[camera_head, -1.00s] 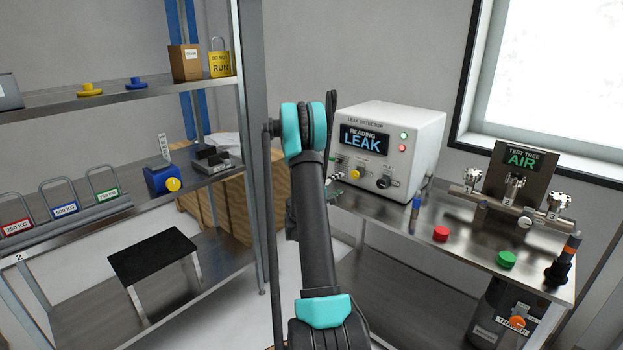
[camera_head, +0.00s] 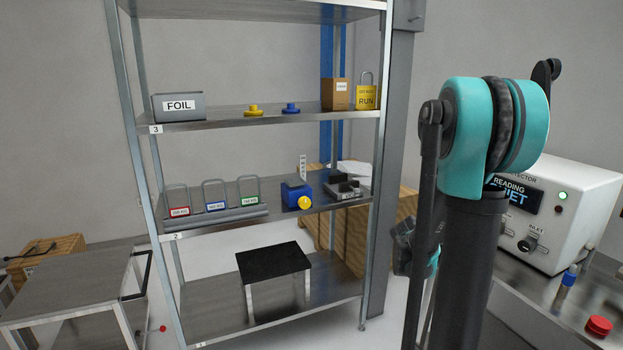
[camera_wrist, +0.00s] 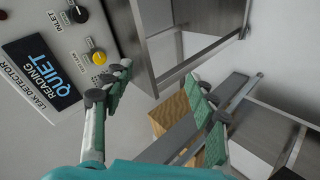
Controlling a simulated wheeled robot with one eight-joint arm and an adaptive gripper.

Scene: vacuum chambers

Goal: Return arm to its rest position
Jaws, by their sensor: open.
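My arm stands tall and bent on the right side of the head view, with its teal joint near the camera. My gripper (camera_head: 404,247) shows only partly there, mostly hidden behind the arm. In the wrist view my gripper (camera_wrist: 163,97) has its two green-padded fingers spread apart with nothing between them. The white leak detector (camera_head: 583,190) is partly behind my arm in the head view. In the wrist view its front (camera_wrist: 55,65) lies left of the fingers, tilted, and its display reads QUIET.
A metal shelf rack (camera_head: 230,233) left of my arm holds a FOIL box (camera_head: 178,112), padlock-like tags and a blue device (camera_head: 296,193). A steel cart (camera_head: 65,280) stands at far left. The bench at right holds a red cap (camera_head: 598,326). A wooden crate (camera_head: 400,212) is behind the rack.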

